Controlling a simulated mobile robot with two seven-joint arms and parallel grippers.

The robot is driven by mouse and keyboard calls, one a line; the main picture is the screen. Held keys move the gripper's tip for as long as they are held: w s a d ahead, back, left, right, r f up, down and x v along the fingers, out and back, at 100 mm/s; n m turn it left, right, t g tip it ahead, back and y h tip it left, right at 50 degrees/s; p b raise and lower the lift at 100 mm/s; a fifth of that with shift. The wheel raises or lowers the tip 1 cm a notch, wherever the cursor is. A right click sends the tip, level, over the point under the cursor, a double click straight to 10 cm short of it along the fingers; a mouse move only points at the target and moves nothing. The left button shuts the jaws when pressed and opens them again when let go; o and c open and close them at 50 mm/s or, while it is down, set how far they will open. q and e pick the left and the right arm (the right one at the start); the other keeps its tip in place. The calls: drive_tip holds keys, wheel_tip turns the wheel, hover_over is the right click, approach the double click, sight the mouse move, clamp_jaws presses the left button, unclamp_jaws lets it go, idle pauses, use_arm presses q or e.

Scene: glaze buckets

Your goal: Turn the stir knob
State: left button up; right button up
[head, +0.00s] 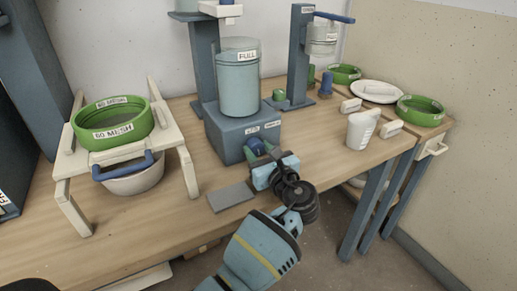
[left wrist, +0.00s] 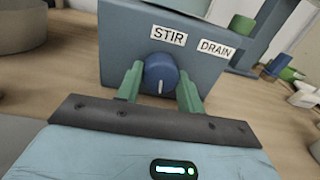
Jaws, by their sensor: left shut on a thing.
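The stir knob (left wrist: 161,74) is a round blue knob with a white line, on the front of a blue-grey base box under the STIR label (left wrist: 168,36). The line points roughly downward. My left gripper (left wrist: 160,84) has one green finger on each side of the knob and is shut on it. In the head view my left gripper (head: 259,150) reaches the front of the base box (head: 228,140) and partly hides the knob. A pale teal bucket (head: 238,88) marked FULL stands on the box. My right gripper is not in view.
A green sieve (head: 112,125) sits on a white stand at left, with a bowl (head: 134,180) below. A grey plate (head: 230,196) lies before the box. A white jug (head: 361,130) stands at right.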

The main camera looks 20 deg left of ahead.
use_arm(q)
drive_tip(key=n, duration=0.4)
drive_tip(key=shift+n, duration=0.3)
drive_tip(key=shift+d, duration=0.1)
idle(0.4)
drive_tip(key=o, duration=1)
drive_tip(key=shift+p+v, duration=0.5)
drive_tip(key=shift+v, duration=3.35)
